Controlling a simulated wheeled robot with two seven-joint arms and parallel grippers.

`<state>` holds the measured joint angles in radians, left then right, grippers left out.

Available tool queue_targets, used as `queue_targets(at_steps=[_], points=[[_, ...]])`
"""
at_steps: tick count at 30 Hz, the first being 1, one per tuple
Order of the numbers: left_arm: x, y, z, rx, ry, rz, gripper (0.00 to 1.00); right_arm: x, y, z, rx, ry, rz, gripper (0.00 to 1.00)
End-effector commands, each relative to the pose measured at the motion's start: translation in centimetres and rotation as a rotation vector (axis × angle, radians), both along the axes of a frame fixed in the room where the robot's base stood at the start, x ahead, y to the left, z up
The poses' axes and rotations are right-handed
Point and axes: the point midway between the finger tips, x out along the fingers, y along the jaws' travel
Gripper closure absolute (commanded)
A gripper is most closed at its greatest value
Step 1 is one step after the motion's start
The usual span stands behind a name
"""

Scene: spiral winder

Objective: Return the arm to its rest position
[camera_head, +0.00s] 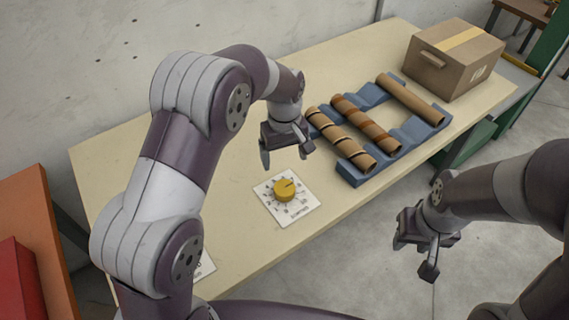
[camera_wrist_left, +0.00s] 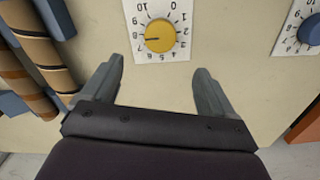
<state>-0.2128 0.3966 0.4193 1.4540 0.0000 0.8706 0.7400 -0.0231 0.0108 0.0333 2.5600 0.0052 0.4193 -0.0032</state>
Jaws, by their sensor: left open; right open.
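My left gripper (camera_head: 287,150) is open and empty above the table, just behind a yellow dial knob (camera_head: 285,190) in the head view. The knob sits on a white numbered card. In the left wrist view the open fingers of my left gripper (camera_wrist_left: 158,85) point toward the yellow knob (camera_wrist_left: 159,37), apart from it. My right gripper (camera_head: 425,252) is open and empty, out past the table's front edge over the floor.
A blue rack (camera_head: 350,172) holds three brown tubes (camera_head: 365,122), two wrapped with spiral bands. A cardboard box (camera_head: 455,60) stands at the far right of the table (camera_head: 330,225). A blue knob (camera_wrist_left: 311,30) on another card shows in the left wrist view.

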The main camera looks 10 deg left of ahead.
Motion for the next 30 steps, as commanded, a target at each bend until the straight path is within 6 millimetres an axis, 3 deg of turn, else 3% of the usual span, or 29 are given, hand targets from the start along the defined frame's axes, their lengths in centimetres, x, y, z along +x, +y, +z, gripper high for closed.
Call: queue_targets(at_steps=[14, 17, 18, 20, 25, 30], points=[[0.0, 0.0, 0.0, 0.000, 0.000, -0.008, 0.13, 0.0, 0.0, 0.0, 0.000, 0.000, 0.000, 0.60], [0.1, 0.0, -0.6, -0.004, -0.023, -0.127, 0.13, 0.0, 0.0, 0.0, 0.000, 0.000, 0.000, 0.60], [-1.2, 0.3, -1.5, -0.001, -0.014, -0.213, 0.13, 0.0, 0.0, 0.0, 0.000, 0.000, 0.000, 0.60], [-3.3, 1.0, -1.4, -0.002, -0.016, -0.328, 0.13, 0.0, 0.0, 0.4, 0.000, 0.000, 0.000, 0.60], [-11.1, 4.7, 1.9, 0.006, -0.051, -0.562, 0.13, 0.0, 0.0, 2.5, 0.000, 0.000, 0.000, 0.60], [-18.0, 7.6, 5.2, 0.019, -0.083, -0.592, 0.13, 0.0, 0.0, 4.3, 0.000, 0.000, 0.000, 0.60]])
